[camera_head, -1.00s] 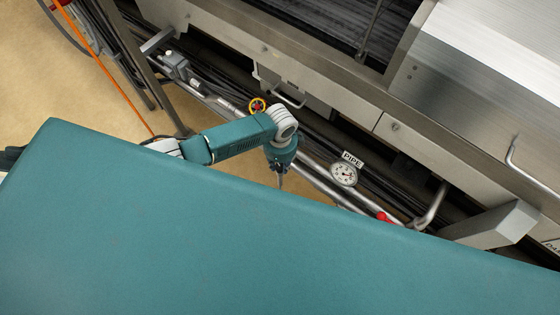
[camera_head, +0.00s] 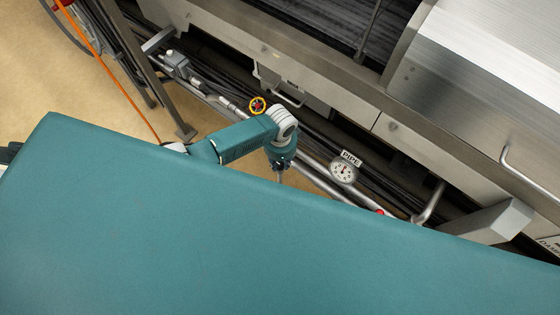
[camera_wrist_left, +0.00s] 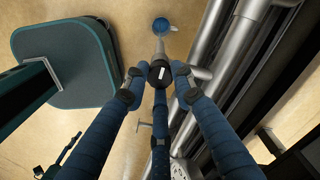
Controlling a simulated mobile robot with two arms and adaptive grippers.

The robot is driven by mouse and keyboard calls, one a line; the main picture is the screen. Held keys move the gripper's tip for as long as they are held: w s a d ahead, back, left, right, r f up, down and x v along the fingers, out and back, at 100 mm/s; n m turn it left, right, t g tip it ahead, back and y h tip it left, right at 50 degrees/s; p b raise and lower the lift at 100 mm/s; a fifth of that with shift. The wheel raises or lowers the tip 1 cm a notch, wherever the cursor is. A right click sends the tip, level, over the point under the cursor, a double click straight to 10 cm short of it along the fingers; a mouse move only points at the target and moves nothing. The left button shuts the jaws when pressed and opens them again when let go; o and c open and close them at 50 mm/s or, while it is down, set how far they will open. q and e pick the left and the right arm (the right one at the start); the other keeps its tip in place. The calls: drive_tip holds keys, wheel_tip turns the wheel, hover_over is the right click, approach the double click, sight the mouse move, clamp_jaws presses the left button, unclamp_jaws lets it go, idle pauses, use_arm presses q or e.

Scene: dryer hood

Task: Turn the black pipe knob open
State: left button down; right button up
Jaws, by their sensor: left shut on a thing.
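The black pipe knob (camera_wrist_left: 160,73) shows in the left wrist view, with a small white mark on its face. It sits on a pipe beside large grey pipes. My left gripper (camera_wrist_left: 160,68) has its blue fingers closed around it, with fingertips at its left and right sides. In the head view my left gripper (camera_head: 280,177) points down near the pipes, and its fingertips and the knob are hidden behind my teal body. My right gripper is not in view.
A round gauge (camera_head: 343,170) labelled PIPE sits right of my left arm. A red handle (camera_head: 380,211) is partly hidden. The steel machine (camera_head: 470,80) stands beyond the pipes.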

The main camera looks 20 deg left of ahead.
sight(280, 164)
use_arm(q)
drive_tip(key=c, duration=1.4)
unclamp_jaws()
drive_tip(key=shift+c, duration=0.2)
wheel_tip(280, 164, up, 12)
